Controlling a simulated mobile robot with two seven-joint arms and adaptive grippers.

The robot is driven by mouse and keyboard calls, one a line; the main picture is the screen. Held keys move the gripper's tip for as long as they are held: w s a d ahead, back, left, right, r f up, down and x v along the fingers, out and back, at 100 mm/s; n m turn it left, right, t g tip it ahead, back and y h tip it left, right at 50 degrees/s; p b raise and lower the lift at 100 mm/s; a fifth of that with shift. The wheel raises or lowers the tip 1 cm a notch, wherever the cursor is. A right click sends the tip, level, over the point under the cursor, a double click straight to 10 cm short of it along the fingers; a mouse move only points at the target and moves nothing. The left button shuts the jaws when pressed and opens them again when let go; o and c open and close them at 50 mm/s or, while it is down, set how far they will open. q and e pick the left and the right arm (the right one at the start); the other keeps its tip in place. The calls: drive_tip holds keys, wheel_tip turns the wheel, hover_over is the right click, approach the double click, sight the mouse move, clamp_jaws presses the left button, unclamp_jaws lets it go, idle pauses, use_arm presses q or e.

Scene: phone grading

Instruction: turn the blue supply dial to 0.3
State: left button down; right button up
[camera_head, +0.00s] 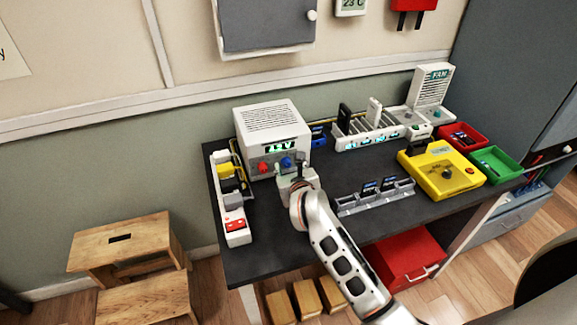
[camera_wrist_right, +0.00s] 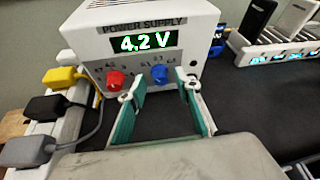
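The white power supply (camera_head: 272,116) stands at the back left of the dark table. Its display reads 4.2 V in the right wrist view (camera_wrist_right: 150,42). The blue dial (camera_wrist_right: 159,74) is on its front, right of the red dial (camera_wrist_right: 116,80); the blue dial also shows in the head view (camera_head: 286,162). My right gripper (camera_wrist_right: 160,92) is open in front of the panel. Its two fingers stand either side of the blue dial in the picture, with nothing between them; contact cannot be told. In the head view the gripper (camera_head: 290,172) partly covers the panel. My left gripper is not in view.
A power strip (camera_head: 234,213) with plugs and cables lies left of the supply. A phone rack (camera_head: 375,197), a charging rack (camera_head: 368,135), a yellow device (camera_head: 440,172), and red (camera_head: 460,139) and green (camera_head: 497,166) trays stand to the right. The table's front left is clear.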

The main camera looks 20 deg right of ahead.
drive_tip(key=shift+w+f, duration=0.15)
drive_tip(key=shift+w, duration=0.2)
clamp_jaws()
